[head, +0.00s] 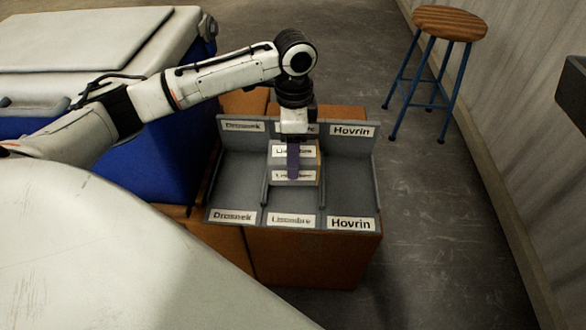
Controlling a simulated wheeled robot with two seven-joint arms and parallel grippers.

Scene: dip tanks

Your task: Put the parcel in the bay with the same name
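The parcel (308,164) is a small grey box with a brown right edge and white name labels on its top and front. Its name looks like "Lissmdore", partly covered by the finger. It is within the middle bay of the grey three-bay rack (351,187); I cannot tell whether it touches the floor. The middle bay's front label (291,221) seems to read the same name. My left gripper (293,160) is directly over the parcel, with one purple finger across its near side. The other finger is hidden, so its opening is unclear. My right gripper is out of view.
The left bay is labelled Drosnek (233,217) and the right bay Hovrin (350,224); both look empty. Low dividers separate the bays. The rack stands on brown boxes (315,262). A blue and white container (175,150) is at left, a stool (449,24) at back right.

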